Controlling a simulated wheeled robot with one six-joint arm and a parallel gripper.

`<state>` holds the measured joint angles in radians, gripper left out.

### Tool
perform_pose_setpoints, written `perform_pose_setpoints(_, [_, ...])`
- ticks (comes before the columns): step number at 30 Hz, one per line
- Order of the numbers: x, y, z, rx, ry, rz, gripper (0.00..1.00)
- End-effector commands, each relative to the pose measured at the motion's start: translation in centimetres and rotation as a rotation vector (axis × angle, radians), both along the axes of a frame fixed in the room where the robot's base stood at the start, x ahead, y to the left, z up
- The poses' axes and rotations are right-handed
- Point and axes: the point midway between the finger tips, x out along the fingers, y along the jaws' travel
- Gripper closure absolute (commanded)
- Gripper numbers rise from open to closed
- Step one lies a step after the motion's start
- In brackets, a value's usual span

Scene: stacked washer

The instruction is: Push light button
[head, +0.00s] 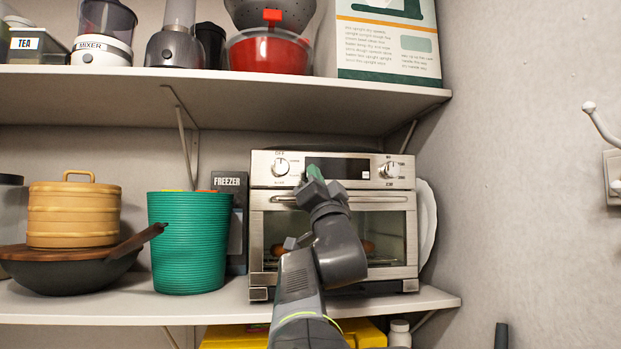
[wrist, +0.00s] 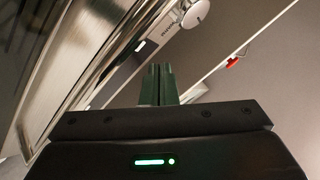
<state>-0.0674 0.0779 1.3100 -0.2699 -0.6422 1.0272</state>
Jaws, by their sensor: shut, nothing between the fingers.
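The toaster oven (head: 258,232) stands on the lower shelf, with its control panel along the top. A small pale button (head: 365,175) sits between the dark display and the right knob (head: 391,170). In the wrist view, a small white button (wrist: 141,45) shows on the tilted panel below a knob (wrist: 195,14); I cannot read its label. My gripper (head: 314,172) is shut and empty, its green fingertips in front of the panel's left part, near the left knob (head: 281,167). In the wrist view the fingers (wrist: 158,85) are together. Whether they touch the panel is unclear.
A green ribbed bin (head: 188,245) and a dark freezer box (head: 231,185) stand left of the oven. A white plate (head: 427,222) leans at its right side. The upper shelf (head: 230,88) hangs above. My arm covers part of the oven door.

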Motion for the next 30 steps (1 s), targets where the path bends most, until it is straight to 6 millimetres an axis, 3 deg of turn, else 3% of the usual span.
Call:
perform_pose_setpoints(13, [-4.2,-0.8,-0.1,-0.001,-0.002,0.0,1.0])
perform_pose_setpoints(30, [-4.5,-0.9,0.0,0.0,-0.001,0.001,1.0])
